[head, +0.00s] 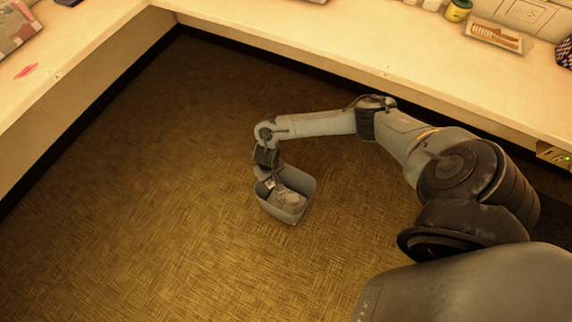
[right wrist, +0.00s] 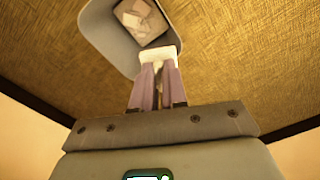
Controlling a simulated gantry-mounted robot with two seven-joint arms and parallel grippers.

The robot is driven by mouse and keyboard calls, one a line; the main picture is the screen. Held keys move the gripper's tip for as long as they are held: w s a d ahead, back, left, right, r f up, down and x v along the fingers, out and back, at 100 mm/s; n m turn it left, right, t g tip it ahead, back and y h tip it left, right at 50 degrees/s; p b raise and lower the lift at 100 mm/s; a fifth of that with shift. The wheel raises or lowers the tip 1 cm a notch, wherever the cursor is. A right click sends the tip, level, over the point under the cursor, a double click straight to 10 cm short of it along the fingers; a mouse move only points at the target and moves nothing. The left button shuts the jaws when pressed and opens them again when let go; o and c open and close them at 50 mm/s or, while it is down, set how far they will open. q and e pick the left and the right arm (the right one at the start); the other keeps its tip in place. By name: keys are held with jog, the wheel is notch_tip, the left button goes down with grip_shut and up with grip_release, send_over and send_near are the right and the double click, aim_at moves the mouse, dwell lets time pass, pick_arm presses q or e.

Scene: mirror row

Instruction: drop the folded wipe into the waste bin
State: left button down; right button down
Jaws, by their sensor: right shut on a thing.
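The grey waste bin (head: 279,212) stands on the floor near the middle of the head view, with crumpled pale waste (head: 289,199) inside. My right gripper (head: 270,179) points down over the bin's left side. In the right wrist view my right gripper (right wrist: 157,72) is shut on the small white folded wipe (right wrist: 157,55). There the wipe overlaps the near rim of the bin (right wrist: 104,28), and the crumpled waste (right wrist: 141,19) shows behind it. I cannot tell exactly how high the wipe is over the rim. My left gripper is not in view.
A pale counter (head: 330,40) runs along the back and the left side. A tray with a comb (head: 494,36) and a yellow jar (head: 458,10) stand on it at the back right. The patterned floor (head: 160,210) around the bin is clear.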

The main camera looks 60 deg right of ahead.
jog(key=s+d+f+m+b, duration=0.1)
jog(key=d+f+b, duration=0.4)
jog(key=f+b, duration=0.4)
jog(key=s+d+f+m+b, duration=0.1)
jog(key=d+f+b, duration=0.3)
jog(key=f+b, duration=0.6)
notch_tip(320, 180, down, 3)
jog(key=shift+s+d+r, duration=0.1)
jog(key=shift+s+d, duration=0.3)
jog(key=shift+s, duration=0.05)
jog(key=c, duration=1.1)
grip_release()
notch_tip(320, 180, up, 11)
jog(key=p, duration=0.6)
